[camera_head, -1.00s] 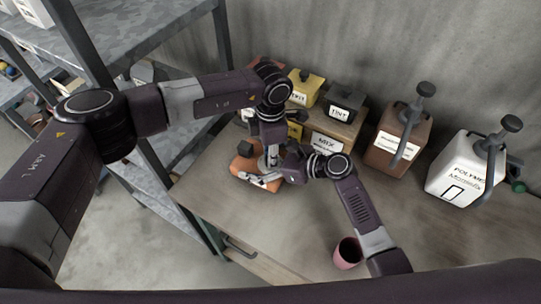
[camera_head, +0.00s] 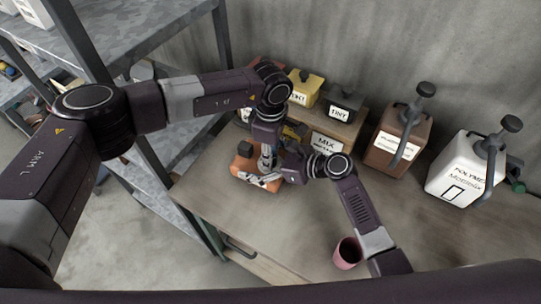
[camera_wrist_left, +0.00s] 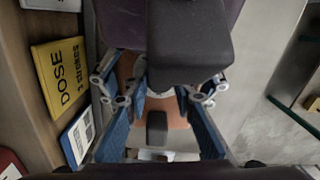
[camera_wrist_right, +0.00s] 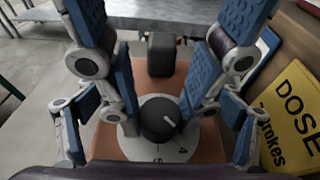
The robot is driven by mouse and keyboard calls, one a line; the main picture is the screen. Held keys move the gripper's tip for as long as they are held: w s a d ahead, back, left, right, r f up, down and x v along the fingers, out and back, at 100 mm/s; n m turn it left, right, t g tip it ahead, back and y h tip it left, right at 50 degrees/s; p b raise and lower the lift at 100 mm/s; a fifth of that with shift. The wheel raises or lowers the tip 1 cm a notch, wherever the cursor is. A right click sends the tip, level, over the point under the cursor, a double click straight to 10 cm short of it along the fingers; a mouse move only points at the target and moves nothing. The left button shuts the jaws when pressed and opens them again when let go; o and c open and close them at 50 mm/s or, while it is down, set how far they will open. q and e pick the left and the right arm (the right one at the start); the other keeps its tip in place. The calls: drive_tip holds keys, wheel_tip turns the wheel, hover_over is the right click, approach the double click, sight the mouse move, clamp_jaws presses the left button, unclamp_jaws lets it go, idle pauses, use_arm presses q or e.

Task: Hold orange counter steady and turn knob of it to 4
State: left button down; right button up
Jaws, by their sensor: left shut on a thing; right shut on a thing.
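The orange counter (camera_head: 243,163) stands at the left of the workbench, with a black block on one end. The crowded fingers partly hide both contacts.
Behind stand a yellow container (camera_head: 305,92), a dark tint container (camera_head: 345,104) and a MIX box (camera_head: 326,143). A brown jug (camera_head: 400,135) and a white polymer jug (camera_head: 466,170) stand right. A pink cup (camera_head: 347,253) is near the front edge. The middle of the bench is clear.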

use_arm(q)
drive_tip(key=shift+r, duration=0.1)
drive_tip(key=c, duration=1.9)
unclamp_jaws()
wheel_tip(320, 180, up, 12)
use_arm(e)
drive_tip(key=o, duration=1.6)
